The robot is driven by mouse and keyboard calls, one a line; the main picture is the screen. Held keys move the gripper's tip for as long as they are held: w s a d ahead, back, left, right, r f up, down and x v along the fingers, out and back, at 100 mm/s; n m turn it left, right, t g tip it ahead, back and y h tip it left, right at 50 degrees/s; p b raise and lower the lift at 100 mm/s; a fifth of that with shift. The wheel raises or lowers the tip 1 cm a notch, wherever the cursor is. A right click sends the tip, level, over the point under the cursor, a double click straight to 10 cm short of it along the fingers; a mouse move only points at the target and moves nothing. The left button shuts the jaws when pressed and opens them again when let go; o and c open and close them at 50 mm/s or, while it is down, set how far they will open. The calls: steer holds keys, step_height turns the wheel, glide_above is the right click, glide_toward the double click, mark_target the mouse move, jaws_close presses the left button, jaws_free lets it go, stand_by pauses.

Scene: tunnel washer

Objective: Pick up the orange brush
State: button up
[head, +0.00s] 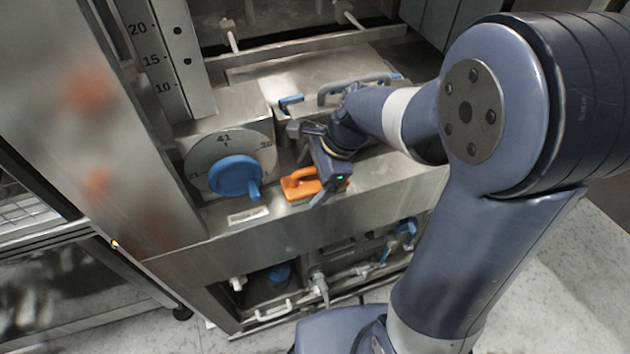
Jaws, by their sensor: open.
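The orange brush (298,184) lies on the steel ledge of the washer, just right of the blue dial knob. Its left part with the handle loop shows; its right part is hidden behind my gripper. My gripper (316,196) is open and right at the brush, over its right side. The fingertips are small and partly hidden, so I cannot tell whether they touch the brush or stand around it.
A blue knob (235,176) on a numbered dial sticks out close to the left of the brush. The steel ledge (385,185) is clear to the right. Pipes and valves sit below its front edge.

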steer(key=shift+c, duration=0.5)
steer(key=c, duration=1.1)
steer(key=shift+o, duration=0.2)
